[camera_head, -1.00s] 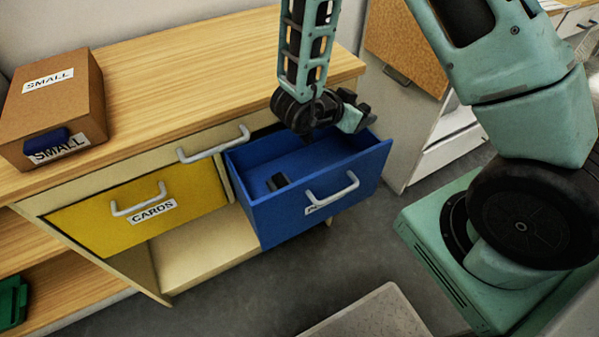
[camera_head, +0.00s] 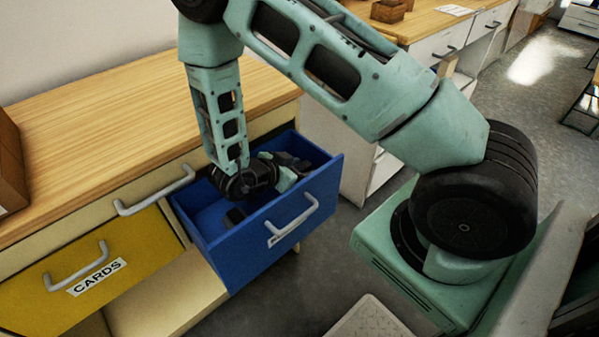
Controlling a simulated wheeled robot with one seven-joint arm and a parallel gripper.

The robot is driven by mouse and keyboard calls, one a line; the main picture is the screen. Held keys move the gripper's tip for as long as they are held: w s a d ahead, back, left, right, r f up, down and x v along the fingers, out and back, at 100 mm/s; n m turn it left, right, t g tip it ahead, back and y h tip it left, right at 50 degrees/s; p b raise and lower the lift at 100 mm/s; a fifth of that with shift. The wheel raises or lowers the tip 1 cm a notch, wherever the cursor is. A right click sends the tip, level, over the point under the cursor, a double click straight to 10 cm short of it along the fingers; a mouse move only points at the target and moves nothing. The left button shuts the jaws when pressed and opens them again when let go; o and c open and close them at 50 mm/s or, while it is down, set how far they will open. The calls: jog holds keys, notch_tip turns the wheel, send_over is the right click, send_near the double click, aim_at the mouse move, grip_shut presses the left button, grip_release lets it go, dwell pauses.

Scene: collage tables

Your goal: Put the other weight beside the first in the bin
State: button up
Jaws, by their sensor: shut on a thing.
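The blue bin (camera_head: 222,262) is an open, drawer-like box with a grey handle, pulled out under the wooden worktop. The first weight (camera_head: 237,214), a small dark block, lies on its floor toward the left, partly hidden by my wrist. My gripper (camera_head: 291,163) is down inside the bin's opening, toward its right rear side and to the right of the first weight. It is shut on the other weight, which is dark and hard to tell apart from the dark fingers. Whether that weight touches the bin floor cannot be told.
A yellow drawer (camera_head: 105,262) labelled CARDS is to the left of the bin, under the worktop (camera_head: 90,125). A cardboard box (camera_head: 10,165) stands at the worktop's left edge.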

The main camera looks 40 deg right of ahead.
jog(key=shift+f, duration=0.35)
jog(key=shift+f, duration=0.15)
jog(key=shift+f, duration=0.35)
jog(key=shift+f, duration=0.1)
jog(key=o, duration=1.4)
jog(key=shift+r, duration=0.3)
jog(key=p+v, duration=0.1)
jog(key=v, duration=1.1)
jog(key=shift+r, duration=0.25)
